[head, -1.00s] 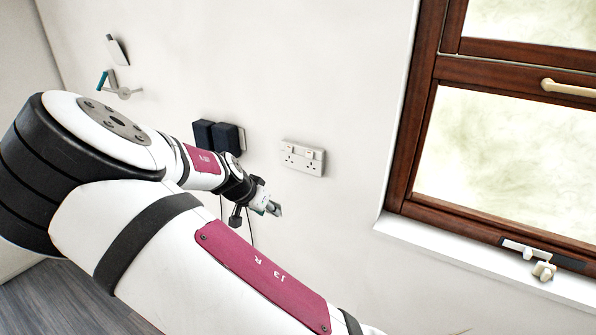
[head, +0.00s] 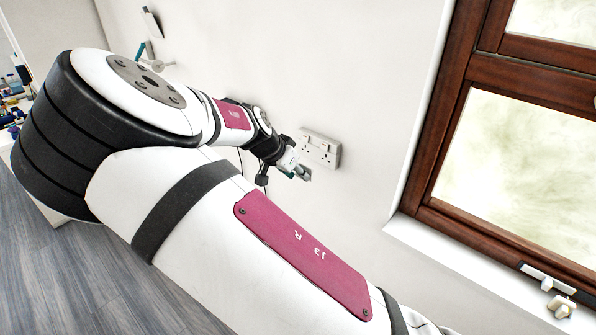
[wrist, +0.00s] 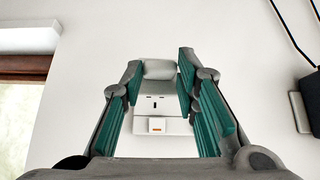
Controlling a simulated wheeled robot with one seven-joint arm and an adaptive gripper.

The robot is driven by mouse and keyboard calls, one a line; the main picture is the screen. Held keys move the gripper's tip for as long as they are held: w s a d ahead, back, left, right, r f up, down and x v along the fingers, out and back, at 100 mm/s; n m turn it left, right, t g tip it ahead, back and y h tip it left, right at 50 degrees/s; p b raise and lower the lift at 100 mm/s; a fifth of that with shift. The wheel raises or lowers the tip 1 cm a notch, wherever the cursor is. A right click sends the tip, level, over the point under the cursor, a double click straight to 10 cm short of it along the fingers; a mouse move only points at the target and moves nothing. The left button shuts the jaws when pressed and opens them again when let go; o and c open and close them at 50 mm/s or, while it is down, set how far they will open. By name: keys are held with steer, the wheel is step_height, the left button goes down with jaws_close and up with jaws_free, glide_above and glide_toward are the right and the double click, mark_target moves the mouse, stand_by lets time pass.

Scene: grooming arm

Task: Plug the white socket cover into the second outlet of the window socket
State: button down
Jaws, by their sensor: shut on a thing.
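The white double wall socket (head: 320,148) is on the wall left of the window in the head view. The wrist view shows part of it, with one outlet's dark holes and a switch with an orange mark (wrist: 157,125). My gripper (head: 304,173) is just below the socket in the head view. In the wrist view, its teal-padded fingers (wrist: 160,72) are shut on a pale cover (wrist: 160,69). The cover appears in front of the socket; I cannot tell whether they touch. The other outlet is hidden in the wrist view.
The brown-framed window (head: 455,110) and its white sill (head: 440,250) stand right of the socket. A pale window fitting (head: 560,307) is at the sill. In the wrist view, a dark adapter (wrist: 309,100) with cables is at the right. Bare wall surrounds the socket.

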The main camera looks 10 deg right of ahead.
steer(key=shift+s, duration=0.15)
steer(key=shift+w+d+n, duration=0.3)
steer(key=shift+w+d, duration=0.35)
steer(key=shift+d, duration=0.35)
steer(key=shift+w+d, duration=0.45)
steer(key=shift+d, duration=0.25)
steer(key=shift+w+d, duration=0.45)
steer(key=shift+d, duration=0.25)
stand_by(0.8)
steer(key=shift+w+d+r, duration=0.1)
steer(key=shift+w+d, duration=0.35)
steer(key=shift+d, duration=0.2)
steer(key=shift+w+d, duration=0.45)
steer(key=shift+d, duration=0.15)
stand_by(0.6)
steer(key=c, duration=1.2)
jaws_free()
steer(key=shift+s+a+p, duration=0.2)
steer(key=shift+s+a, duration=0.4)
steer(key=shift+a, duration=0.2)
steer(key=shift+s+a+p, duration=0.25)
steer(key=shift+s+a, duration=0.3)
steer(key=shift+a, duration=0.3)
steer(key=shift+s+a+p, duration=0.2)
steer(key=shift+s+a, duration=0.4)
steer(key=shift+a, duration=0.2)
